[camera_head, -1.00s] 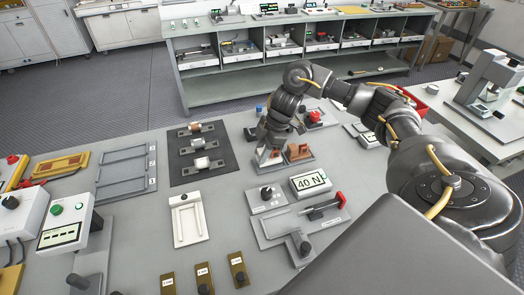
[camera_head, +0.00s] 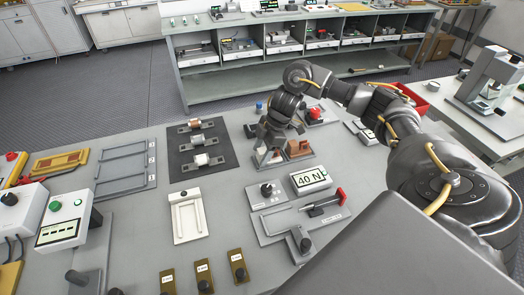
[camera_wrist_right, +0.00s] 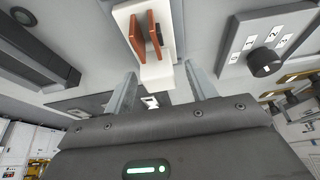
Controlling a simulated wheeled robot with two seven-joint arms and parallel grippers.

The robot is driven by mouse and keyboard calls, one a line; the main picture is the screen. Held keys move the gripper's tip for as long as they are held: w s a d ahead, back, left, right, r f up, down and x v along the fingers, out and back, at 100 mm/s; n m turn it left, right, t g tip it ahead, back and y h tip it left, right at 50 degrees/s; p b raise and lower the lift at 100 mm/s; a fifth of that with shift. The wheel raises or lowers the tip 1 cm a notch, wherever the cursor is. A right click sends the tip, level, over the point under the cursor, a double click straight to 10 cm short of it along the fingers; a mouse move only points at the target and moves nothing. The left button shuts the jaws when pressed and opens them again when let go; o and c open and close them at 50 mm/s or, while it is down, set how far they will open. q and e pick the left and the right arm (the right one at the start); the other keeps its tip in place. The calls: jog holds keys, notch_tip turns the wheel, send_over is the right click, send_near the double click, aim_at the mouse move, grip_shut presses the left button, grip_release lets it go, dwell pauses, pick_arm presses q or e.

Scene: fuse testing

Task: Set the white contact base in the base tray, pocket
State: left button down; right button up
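The white contact base (camera_wrist_right: 164,72) with two copper-brown plates lies ahead of my right gripper (camera_wrist_right: 160,75) in the right wrist view. Its near end sits between the two fingers, with a visible gap on each side. In the head view my right gripper (camera_head: 268,158) points down at the far right part of the table and largely hides the white base. A grey tray (camera_head: 122,183) with several long pockets, labelled 1, 2 and 3, lies on the left. Its pockets look empty. My left gripper is not in view.
A brown block (camera_head: 298,148) stands just right of the gripper. A dark mat (camera_head: 178,176) with three fuse-like parts lies between the gripper and tray. A white fixture (camera_head: 188,215), a 40 N display (camera_head: 310,181) and a red-handled slide (camera_head: 322,207) are nearer.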

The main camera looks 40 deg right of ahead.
jog(key=p+v, duration=0.1)
jog(key=v, duration=0.9)
jog(key=shift+r+p, duration=0.3)
jog(key=shift+r, duration=0.1)
jog(key=shift+s+d, duration=0.15)
